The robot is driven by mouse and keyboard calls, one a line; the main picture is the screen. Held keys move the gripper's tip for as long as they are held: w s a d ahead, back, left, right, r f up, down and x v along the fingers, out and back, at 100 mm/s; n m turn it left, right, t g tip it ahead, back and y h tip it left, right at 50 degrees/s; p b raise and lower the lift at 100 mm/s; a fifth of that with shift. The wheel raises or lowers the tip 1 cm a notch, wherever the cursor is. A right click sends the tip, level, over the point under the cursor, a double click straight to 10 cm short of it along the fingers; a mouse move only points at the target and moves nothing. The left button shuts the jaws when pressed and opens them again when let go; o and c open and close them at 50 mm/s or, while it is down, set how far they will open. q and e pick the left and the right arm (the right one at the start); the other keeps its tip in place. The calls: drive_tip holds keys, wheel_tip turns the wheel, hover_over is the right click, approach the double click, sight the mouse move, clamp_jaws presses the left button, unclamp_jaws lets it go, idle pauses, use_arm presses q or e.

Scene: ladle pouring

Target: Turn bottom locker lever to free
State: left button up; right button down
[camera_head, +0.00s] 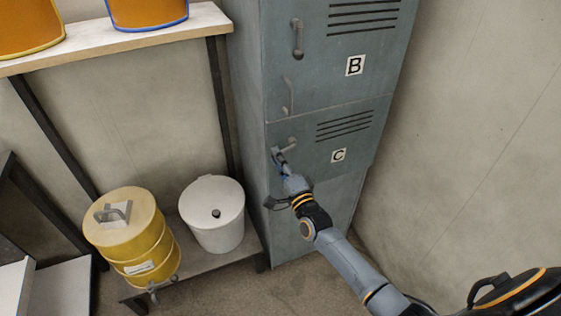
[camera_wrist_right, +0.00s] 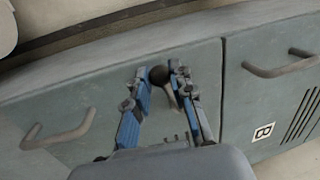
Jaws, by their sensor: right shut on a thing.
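The bottom locker door (camera_head: 322,140) is grey-blue with a C label, slots and a grey pull handle (camera_head: 285,147). A lever with a dark rounded end (camera_wrist_right: 158,75) shows in the right wrist view, between the fingertips of my right gripper (camera_wrist_right: 163,88). The lever's exact angle is hard to tell. My left gripper is out of view.
The B door (camera_head: 335,75) with its own handle (camera_head: 297,38) is above. A yellow drum (camera_head: 135,240) and a white lidded bin (camera_head: 213,215) stand on a low shelf at left. A wall (camera_head: 480,130) closes off the right.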

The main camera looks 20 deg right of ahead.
drive_tip(key=shift+a+r+m+h, duration=0.1)
drive_tip(key=shift+r+m+h, duration=0.25)
drive_tip(key=shift+m, duration=0.55)
drive_tip(key=shift+a+r+m+h, duration=0.15)
drive_tip(key=shift+r+m, duration=0.35)
drive_tip(key=shift+m, duration=0.4)
drive_tip(key=shift+d, duration=0.1)
drive_tip(key=c, duration=1.1)
unclamp_jaws()
drive_tip(key=shift+c, duration=0.2)
drive_tip(key=s+f, duration=0.2)
drive_tip(key=s, duration=0.9)
drive_tip(key=shift+s+f, duration=0.15)
drive_tip(key=shift+s, duration=0.25)
